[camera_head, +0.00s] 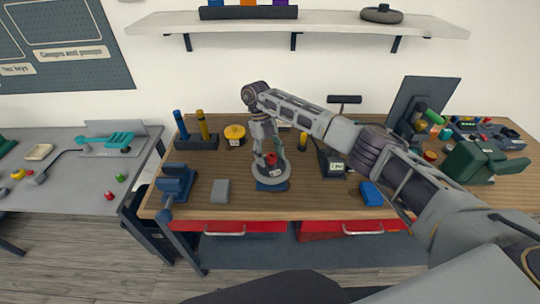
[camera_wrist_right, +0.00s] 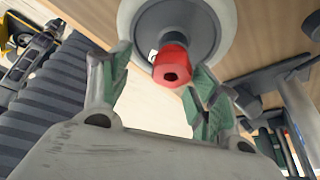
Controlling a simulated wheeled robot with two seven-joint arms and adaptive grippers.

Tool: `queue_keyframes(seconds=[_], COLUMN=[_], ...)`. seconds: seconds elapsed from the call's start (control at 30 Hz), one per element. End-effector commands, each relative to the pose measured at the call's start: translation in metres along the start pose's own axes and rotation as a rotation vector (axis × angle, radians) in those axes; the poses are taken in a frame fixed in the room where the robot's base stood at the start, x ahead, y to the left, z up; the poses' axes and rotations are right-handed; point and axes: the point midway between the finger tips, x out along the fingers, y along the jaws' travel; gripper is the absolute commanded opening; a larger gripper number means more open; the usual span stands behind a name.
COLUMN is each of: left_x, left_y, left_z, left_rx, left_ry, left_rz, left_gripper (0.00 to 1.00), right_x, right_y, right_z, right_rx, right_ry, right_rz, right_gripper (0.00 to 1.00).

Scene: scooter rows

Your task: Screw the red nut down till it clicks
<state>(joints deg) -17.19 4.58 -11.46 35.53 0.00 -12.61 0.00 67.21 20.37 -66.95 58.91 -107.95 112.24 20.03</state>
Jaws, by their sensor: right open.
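The red nut (camera_head: 271,158) sits at the centre of a grey wheel (camera_head: 283,181) on a blue stand (camera_head: 271,187), on the wooden workbench. My right gripper (camera_head: 269,150) points down over the wheel. In the right wrist view the red nut (camera_wrist_right: 171,66) shows a dark hole and sits in front of the grey wheel (camera_wrist_right: 205,28). The green-padded fingers of the right gripper (camera_wrist_right: 158,68) are open on either side of it, with the nut nearer the right-hand finger. I cannot tell whether that finger touches it. My left gripper is out of view.
A blue vise (camera_head: 176,182), a grey block (camera_head: 220,190) and a yellow round item (camera_head: 234,133) stand left of the wheel. A blue box (camera_head: 371,193) and a black device with a display (camera_head: 333,164) are to its right. The bench front has some clear room.

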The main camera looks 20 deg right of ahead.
Motion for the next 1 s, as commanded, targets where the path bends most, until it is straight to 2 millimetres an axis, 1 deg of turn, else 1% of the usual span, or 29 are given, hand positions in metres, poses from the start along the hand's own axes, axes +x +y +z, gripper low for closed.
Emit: queue_keyframes(seconds=[0.23,0.37,0.57,0.87,1.0], left_x=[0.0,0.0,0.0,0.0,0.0], left_y=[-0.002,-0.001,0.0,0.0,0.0], left_z=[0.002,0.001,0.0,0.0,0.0], left_rx=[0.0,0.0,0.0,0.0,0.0], left_ry=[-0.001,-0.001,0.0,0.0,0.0], left_rz=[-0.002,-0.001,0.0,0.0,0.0], left_gripper=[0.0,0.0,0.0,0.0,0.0], right_x=[-0.003,-0.009,-0.028,-0.063,-0.075], right_y=[-0.002,-0.002,-0.001,0.0,0.001], right_z=[0.0,0.001,0.001,0.0,0.0], right_rx=[0.003,0.003,0.002,0.002,0.001], right_ry=[-0.002,-0.003,-0.004,-0.004,-0.003], right_rz=[-0.001,-0.001,-0.001,-0.001,-0.002], right_gripper=[0.61,0.61,0.61,0.61,0.61])
